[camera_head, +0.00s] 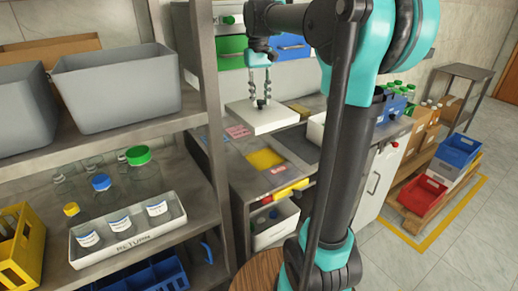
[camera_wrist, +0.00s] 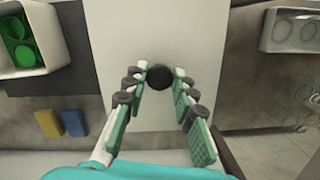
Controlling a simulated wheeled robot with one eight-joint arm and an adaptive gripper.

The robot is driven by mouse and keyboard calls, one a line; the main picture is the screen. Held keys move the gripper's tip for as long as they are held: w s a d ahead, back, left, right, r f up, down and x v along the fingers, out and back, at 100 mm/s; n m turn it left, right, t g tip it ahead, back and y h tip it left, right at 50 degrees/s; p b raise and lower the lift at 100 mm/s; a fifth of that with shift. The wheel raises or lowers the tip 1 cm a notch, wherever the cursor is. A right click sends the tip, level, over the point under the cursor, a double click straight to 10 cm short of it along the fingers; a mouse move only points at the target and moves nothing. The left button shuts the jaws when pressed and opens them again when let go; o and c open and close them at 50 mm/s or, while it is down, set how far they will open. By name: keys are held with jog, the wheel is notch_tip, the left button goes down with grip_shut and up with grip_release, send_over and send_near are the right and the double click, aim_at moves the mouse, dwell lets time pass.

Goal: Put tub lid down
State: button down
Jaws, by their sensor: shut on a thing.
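The tub lid is a flat white slab (camera_head: 275,117) with a small black knob, and it appears to hang level above the grey counter. My gripper (camera_head: 261,98) is shut on the knob from above. In the wrist view, both fingertips (camera_wrist: 158,73) close on the black knob (camera_wrist: 159,78). The white lid (camera_wrist: 140,30) fills the middle of that view and hides what lies under it. I cannot tell its exact height over the counter.
An open white container with green caps (camera_wrist: 22,52) is beside the lid. A white tray of clear round items (camera_wrist: 292,32) is at the right. The counter has a yellow patch (camera_head: 265,158). A shelf post (camera_head: 208,90) stands left of the lid.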

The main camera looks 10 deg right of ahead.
notch_tip(320, 180, down, 18)
jog(key=shift+s+f, duration=0.1)
dwell(0.4)
jog(key=shift+f, duration=0.4)
jog(key=c, duration=1.2)
grip_release()
jog(key=shift+r, duration=0.1)
jog(key=r, duration=0.4)
jog(key=w+r, duration=0.1)
jog(key=r, duration=0.7)
jog(key=shift+w+a+r, duration=0.1)
jog(key=shift+w+r, duration=0.15)
jog(key=shift+r, duration=0.1)
